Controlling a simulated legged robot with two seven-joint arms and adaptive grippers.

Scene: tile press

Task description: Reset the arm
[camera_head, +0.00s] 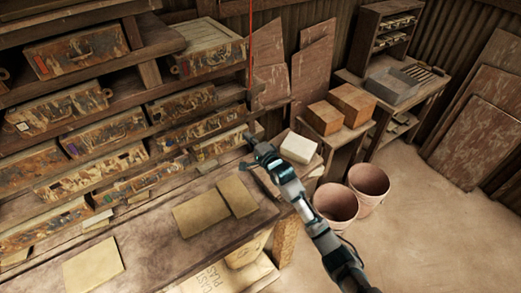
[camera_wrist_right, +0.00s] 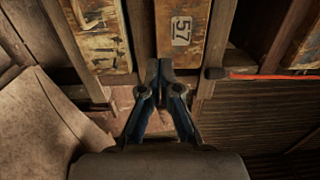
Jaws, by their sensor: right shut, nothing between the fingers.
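My right gripper (camera_head: 252,148) reaches in from the lower right in the head view. Its tip is in front of the lower right end of the rack of drawers, above the right end of the workbench (camera_head: 150,235). In the right wrist view the gripper (camera_wrist_right: 160,68) has its fingertips together with nothing between them. My left gripper is not in either view.
Flat tiles (camera_head: 201,213) lie on the workbench. A white block (camera_head: 298,147) stands just right of my right gripper. Two pink buckets (camera_head: 368,182) stand on the floor beside my arm. Brown blocks (camera_head: 351,103) sit on a side table. Open floor (camera_head: 440,225) lies at the right.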

